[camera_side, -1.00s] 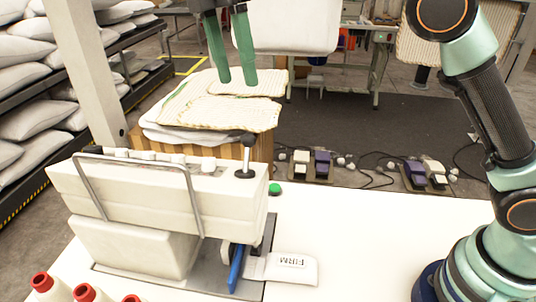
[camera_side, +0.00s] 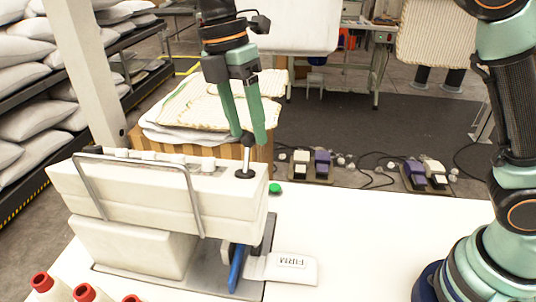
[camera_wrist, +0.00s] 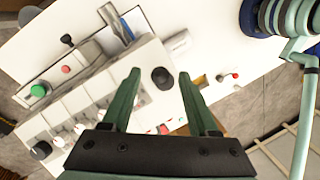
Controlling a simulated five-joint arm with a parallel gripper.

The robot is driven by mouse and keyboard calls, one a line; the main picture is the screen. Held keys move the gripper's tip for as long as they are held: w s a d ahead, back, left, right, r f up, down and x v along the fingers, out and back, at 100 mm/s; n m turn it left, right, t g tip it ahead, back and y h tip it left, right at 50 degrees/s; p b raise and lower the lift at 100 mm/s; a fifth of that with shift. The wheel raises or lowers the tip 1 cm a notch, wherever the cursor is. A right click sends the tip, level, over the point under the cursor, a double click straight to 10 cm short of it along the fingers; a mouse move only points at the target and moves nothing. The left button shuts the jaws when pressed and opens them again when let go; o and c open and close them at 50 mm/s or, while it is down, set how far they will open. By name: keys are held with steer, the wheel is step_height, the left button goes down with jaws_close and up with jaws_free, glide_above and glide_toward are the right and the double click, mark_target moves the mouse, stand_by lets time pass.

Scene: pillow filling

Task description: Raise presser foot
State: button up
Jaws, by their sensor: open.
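The white sewing machine (camera_side: 140,200) stands on the white table. A black-knobbed post (camera_side: 245,172) rises from the right end of its top. In the wrist view the round black knob (camera_wrist: 162,78) lies between my fingertips. My gripper (camera_side: 247,138) is open above the machine, with its green fingers pointing down on either side of the knob; I cannot tell whether they touch it. A blue upright part (camera_side: 236,268) sits at the machine's right end, beside a white piece marked FIRM (camera_side: 292,268). The presser foot itself is not clearly visible.
A metal wire guard (camera_side: 190,190) stands along the machine's front. Red-capped spools (camera_side: 42,283) stand at the lower left. A green button (camera_side: 274,188) is on the table behind the machine. Quilted pads (camera_side: 235,112) are stacked behind.

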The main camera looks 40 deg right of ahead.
steer(key=shift+s+f, duration=0.15)
steer(key=shift+f, duration=0.6)
steer(key=shift+s+f, duration=0.15)
steer(key=shift+f, duration=0.55)
jaws_close()
steer(key=shift+s+a+r, duration=0.2)
steer(key=shift+s+r, duration=0.05)
jaws_free()
step_height(320, 180, up, 12)
steer(key=w+a, duration=0.1)
steer(key=shift+w, duration=0.35)
